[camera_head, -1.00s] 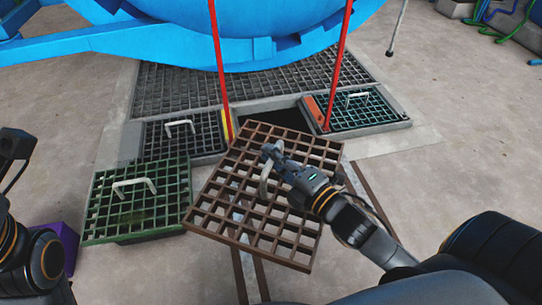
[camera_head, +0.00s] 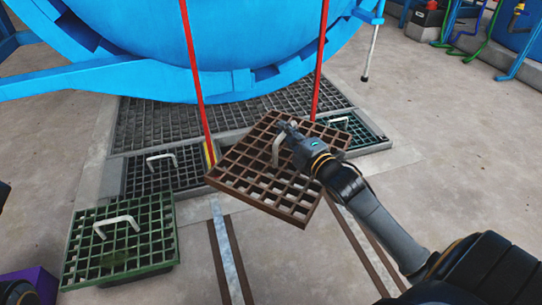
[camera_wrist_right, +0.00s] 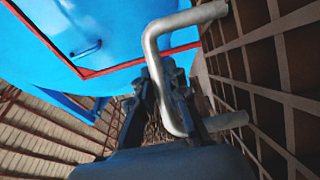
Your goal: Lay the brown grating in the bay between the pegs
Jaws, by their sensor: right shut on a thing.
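The brown grating (camera_head: 250,176) hangs tilted in the air in front of the two red pegs, the left peg (camera_head: 194,80) and the right peg (camera_head: 320,62). My right gripper (camera_head: 284,130) is shut on its pale handle; in the right wrist view the bent handle (camera_wrist_right: 152,50) passes between the fingers (camera_wrist_right: 168,100), with the brown grating (camera_wrist_right: 270,80) at the right. The grating hides the bay between the pegs in the head view. My left gripper is not in view; only dark bits of my left arm show at the left edge.
A dark grating (camera_head: 140,176) with a handle lies left of the bay; a teal-edged grating (camera_head: 366,131) lies right. A green grating (camera_head: 75,255) sits nearer at left. The blue vessel (camera_head: 250,40) looms behind. Floor rails (camera_head: 232,265) run toward me. Open floor lies at right.

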